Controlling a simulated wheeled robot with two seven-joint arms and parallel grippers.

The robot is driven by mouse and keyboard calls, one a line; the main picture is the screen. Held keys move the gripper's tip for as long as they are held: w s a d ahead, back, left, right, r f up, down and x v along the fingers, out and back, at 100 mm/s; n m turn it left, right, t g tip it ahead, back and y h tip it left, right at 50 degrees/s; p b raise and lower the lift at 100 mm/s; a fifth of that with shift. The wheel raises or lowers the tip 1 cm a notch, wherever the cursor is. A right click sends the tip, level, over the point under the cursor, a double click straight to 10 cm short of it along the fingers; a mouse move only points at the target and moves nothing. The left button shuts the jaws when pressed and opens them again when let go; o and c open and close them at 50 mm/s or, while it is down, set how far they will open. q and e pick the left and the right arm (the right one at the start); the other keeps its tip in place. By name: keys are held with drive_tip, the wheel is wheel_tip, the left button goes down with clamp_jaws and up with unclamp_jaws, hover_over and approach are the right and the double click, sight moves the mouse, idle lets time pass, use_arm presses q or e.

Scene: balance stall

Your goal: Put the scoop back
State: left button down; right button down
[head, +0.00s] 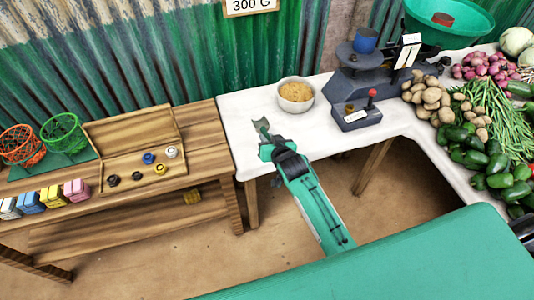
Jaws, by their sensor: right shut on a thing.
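My right gripper (265,136) reaches in over the near left edge of the white table (240,122). It is shut on a small grey thing (259,121) that looks like the scoop; its shape is hard to make out at this size. The grey thing is over the tabletop, left of and nearer than a pale bowl (296,105) filled with brown grain (296,91). It is apart from the bowl in the picture. I cannot tell its height above the table. My left gripper is not in view.
A dark scale (362,86) with a blue cup (364,40) and a green pan (470,20) stands right of the bowl. Vegetables, such as potatoes (432,97), crowd the right side. A wooden bench (205,140) with a tray of weights (130,165) adjoins on the left.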

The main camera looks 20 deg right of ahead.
wheel_tip(320, 180, down, 9)
drive_tip(key=shift+r, duration=0.15)
idle(0.4)
drive_tip(key=c, duration=1.3)
unclamp_jaws()
drive_tip(key=v, duration=1.2)
